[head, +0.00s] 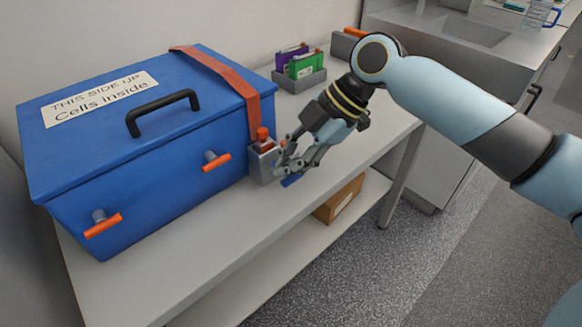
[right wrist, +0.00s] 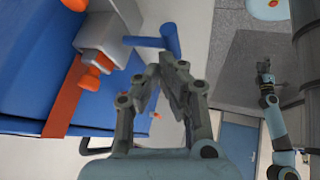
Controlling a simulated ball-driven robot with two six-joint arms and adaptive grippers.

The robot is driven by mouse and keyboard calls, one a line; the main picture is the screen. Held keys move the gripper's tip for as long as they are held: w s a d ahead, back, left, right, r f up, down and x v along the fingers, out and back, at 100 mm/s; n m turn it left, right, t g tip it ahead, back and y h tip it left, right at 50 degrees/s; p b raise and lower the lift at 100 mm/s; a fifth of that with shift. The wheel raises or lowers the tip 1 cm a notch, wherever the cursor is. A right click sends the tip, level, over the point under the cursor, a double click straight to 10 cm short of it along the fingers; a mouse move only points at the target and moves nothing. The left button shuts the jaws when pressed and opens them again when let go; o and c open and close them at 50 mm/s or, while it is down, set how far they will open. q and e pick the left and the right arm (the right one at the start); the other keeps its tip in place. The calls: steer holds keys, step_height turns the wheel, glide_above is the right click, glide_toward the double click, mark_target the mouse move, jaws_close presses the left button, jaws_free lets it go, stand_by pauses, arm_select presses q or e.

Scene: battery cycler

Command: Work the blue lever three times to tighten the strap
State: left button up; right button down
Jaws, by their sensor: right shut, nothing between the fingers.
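The blue lever (head: 291,181) sticks out low from the grey ratchet housing (head: 262,165) at the right end of the blue box. In the right wrist view the lever (right wrist: 172,40) is a blue bar on a thin blue arm. My right gripper (head: 284,165) is shut and empty, with its fingertips right by the lever; I cannot tell whether they touch. In the head view it partly hides the lever and housing. The orange strap (head: 222,72) runs over the box lid to the housing. My left gripper (right wrist: 263,65) shows small in the right wrist view, its fingers unclear.
A grey tray (head: 300,80) with purple and green items stands behind on the white table (head: 215,240). The table's front edge is close to the gripper.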

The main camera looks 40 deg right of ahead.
steer(key=shift+s+f, duration=0.15)
steer(key=shift+f, duration=0.3)
stand_by(0.3)
stand_by(0.3)
steer(key=shift+w+r+p, duration=0.25)
steer(key=shift+r+p, duration=0.3)
steer(key=shift+r, duration=0.35)
steer(key=shift+w+r+p, duration=0.2)
steer(key=shift+r+p, duration=0.3)
steer(key=shift+r, duration=0.35)
steer(key=r+p, duration=0.1)
steer(key=r, duration=0.1)
steer(key=w+r+p, duration=0.1)
steer(key=r+p, duration=0.1)
steer(key=shift+w+a+r, duration=0.1)
steer(key=shift+w+r, duration=0.05)
steer(key=shift+r, duration=0.25)
stand_by(1.1)
